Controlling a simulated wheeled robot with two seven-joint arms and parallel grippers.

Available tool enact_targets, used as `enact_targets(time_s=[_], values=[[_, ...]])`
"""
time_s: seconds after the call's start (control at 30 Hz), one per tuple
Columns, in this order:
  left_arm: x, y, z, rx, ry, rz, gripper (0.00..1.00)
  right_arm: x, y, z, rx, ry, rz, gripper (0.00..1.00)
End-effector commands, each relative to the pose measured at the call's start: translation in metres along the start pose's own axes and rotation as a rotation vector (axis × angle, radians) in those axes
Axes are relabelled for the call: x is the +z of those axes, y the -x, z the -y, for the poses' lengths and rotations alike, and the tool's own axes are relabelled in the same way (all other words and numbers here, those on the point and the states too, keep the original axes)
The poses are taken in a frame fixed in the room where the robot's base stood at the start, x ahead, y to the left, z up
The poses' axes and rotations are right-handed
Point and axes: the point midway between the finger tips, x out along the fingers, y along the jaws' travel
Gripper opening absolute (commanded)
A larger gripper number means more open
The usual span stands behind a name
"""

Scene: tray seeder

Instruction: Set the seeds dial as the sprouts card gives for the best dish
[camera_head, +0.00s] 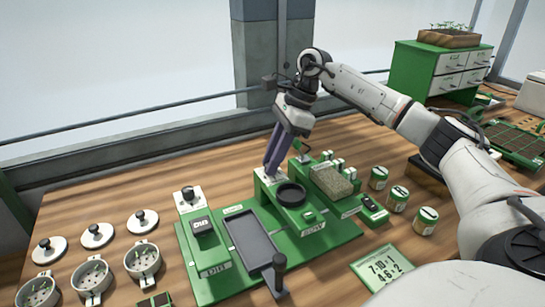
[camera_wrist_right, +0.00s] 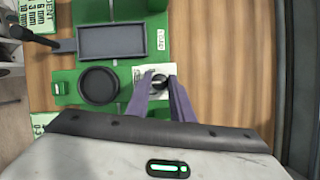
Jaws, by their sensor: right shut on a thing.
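My right gripper (camera_head: 270,172) reaches down at the back of the green seeder (camera_head: 325,240). Its purple fingers are shut on a small dark knob (camera_wrist_right: 159,84) on a white dial plate (camera_wrist_right: 142,72); the dial's marks are too small or covered to read. A second knob on a white plate (camera_head: 188,197) stands at the seeder's left. Three white dishes (camera_head: 91,277) with small green specks sit at the lower left, their lids (camera_head: 97,236) behind them. I cannot tell which dish is best. A green-edged card (camera_head: 383,266) at the front right shows rows of numbers. My left gripper is not in view.
The seeder bears a dark tray (camera_head: 250,241), a round black cup (camera_head: 291,194), a brown block (camera_head: 331,182) and an upright black lever (camera_head: 279,274). Several green-and-white tins (camera_head: 397,199) stand to its right. A green drawer cabinet (camera_head: 440,72) is behind.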

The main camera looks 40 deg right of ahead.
Motion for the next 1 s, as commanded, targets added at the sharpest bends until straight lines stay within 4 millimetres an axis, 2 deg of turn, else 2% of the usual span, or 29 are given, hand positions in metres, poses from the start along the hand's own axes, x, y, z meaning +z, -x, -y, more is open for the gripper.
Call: enact_targets(time_s=[0.27, 0.3, 0.4, 0.77, 0.87, 1.0], values=[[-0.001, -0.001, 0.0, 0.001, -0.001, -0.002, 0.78, 0.0, 0.001, 0.001, -0.002, 0.0, -0.001, 0.0], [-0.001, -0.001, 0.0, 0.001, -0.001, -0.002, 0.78, 0.0, 0.001, 0.001, -0.002, -0.001, -0.001, 0.24], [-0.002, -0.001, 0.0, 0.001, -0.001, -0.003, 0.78, 0.0, 0.001, 0.0, -0.002, -0.001, -0.001, 0.39], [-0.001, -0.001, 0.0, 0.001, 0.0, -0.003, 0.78, 0.0, 0.005, 0.001, -0.003, -0.001, 0.0, 0.39], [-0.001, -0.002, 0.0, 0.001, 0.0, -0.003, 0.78, 0.0, 0.018, 0.001, -0.005, -0.001, 0.001, 0.39], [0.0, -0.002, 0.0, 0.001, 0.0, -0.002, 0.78, 0.001, 0.046, 0.001, -0.007, 0.0, 0.003, 0.39]])
